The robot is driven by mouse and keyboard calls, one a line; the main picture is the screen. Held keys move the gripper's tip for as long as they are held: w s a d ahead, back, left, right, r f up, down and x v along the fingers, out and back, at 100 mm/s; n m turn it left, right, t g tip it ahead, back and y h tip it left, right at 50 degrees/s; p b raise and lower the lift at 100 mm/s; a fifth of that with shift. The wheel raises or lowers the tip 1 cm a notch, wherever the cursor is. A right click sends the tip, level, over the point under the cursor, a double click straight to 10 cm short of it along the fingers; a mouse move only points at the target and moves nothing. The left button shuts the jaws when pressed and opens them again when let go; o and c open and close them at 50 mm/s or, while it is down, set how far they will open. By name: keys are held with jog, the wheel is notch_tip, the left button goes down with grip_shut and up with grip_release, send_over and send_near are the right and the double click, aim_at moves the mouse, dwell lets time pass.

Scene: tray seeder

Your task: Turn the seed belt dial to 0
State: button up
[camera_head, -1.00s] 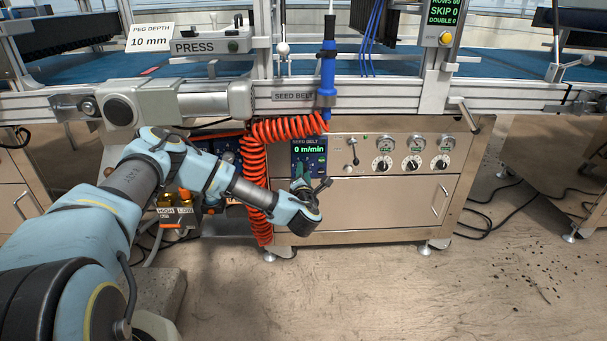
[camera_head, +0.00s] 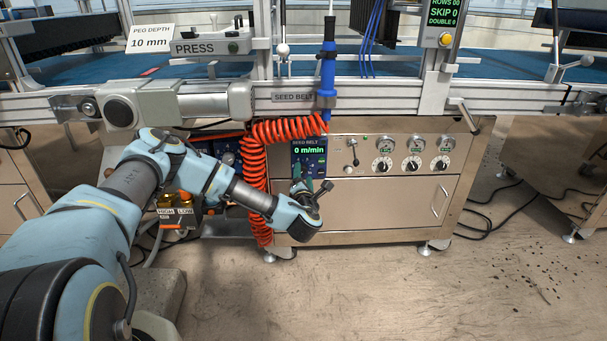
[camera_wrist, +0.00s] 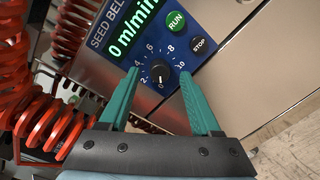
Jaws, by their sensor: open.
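The seed belt dial (camera_wrist: 161,73) is a black round knob on the dark blue panel, with a printed scale around it. Its pale mark appears to point toward the bottom of the picture, near the low end of the scale. The green display (camera_wrist: 132,32) reads 0 m/min. It also shows in the head view (camera_head: 309,149). My gripper (camera_wrist: 158,76) has two teal fingers, open, one on each side of the dial in the wrist view, with visible gaps. In the head view my gripper (camera_head: 302,187) is just below and in front of the panel, hiding its lower part.
A coiled red hose (camera_head: 253,180) hangs close to the left of my gripper and also fills the left of the wrist view (camera_wrist: 30,105). The green RUN button (camera_wrist: 175,23) and black STOP button (camera_wrist: 198,44) sit beside the dial. Floor at right is open.

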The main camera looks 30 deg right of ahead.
jog(key=v, duration=0.9)
jog(key=shift+s+p, duration=0.2)
jog(key=shift+p, duration=0.25)
